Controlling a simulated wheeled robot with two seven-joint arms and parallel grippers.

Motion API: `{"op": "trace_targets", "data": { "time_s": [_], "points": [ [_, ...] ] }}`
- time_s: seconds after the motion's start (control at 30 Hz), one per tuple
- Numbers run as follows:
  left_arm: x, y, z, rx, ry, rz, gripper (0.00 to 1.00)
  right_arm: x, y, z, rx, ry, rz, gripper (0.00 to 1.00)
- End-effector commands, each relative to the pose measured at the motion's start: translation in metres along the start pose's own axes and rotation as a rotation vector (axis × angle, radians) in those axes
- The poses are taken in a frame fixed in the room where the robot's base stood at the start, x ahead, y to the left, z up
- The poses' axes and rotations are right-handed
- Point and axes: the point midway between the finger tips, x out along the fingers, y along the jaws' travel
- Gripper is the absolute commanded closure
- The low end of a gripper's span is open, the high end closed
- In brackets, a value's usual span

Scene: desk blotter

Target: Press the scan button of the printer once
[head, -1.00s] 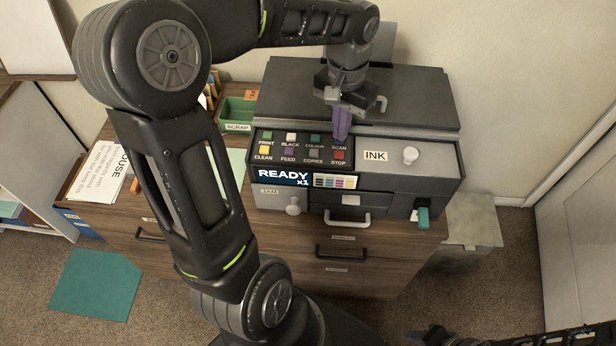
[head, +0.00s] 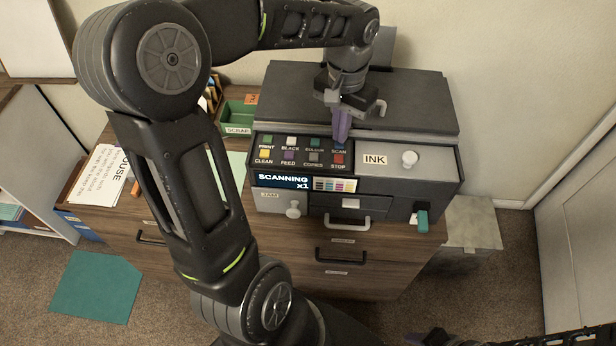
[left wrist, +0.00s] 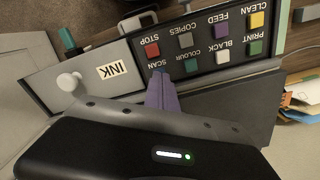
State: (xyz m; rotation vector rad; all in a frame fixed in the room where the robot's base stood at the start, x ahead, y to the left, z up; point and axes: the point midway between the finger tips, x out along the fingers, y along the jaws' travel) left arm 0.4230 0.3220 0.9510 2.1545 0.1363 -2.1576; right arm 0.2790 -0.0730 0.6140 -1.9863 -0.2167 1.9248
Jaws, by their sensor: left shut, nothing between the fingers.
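The dark grey printer (head: 385,195) stands on a wooden cabinet. Its button panel (head: 302,142) holds two rows of coloured buttons, and its display (head: 283,181) reads SCANNING x1. My left gripper (head: 341,139) is shut and empty, its purple fingers pointing down at the SCAN button. In the left wrist view the fingertips (left wrist: 160,76) are at the SCAN label and cover most of that button; a sliver of blue shows beside them. I cannot tell whether they touch it. My right gripper (head: 430,337) shows only in part at the bottom edge, its fingers unclear.
The STOP button (head: 338,159) lies just in front of SCAN, with COLOUR (head: 315,142) to its left. The INK cover (head: 380,157) with a white knob is on the right. A green SCRAP tray (head: 237,116) stands left of the printer.

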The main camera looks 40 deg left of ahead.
Motion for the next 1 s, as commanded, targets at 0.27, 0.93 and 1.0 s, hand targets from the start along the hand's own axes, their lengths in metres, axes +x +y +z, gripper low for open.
{"op": "trace_targets", "data": {
  "time_s": [0.27, 0.93, 1.0],
  "points": [
    [-0.037, 0.000, 0.000, 0.000, 0.002, 0.000, 1.00, -0.028, -0.011, 0.000, 0.000, 0.000, 0.000, 0.61],
    [-0.055, 0.001, 0.000, 0.001, 0.001, 0.002, 1.00, -0.041, -0.016, 0.000, 0.000, 0.000, 0.000, 0.61],
    [-0.051, 0.003, -0.001, 0.004, 0.001, 0.005, 1.00, -0.041, -0.016, 0.000, 0.000, 0.000, 0.000, 0.61]
  ]
}}
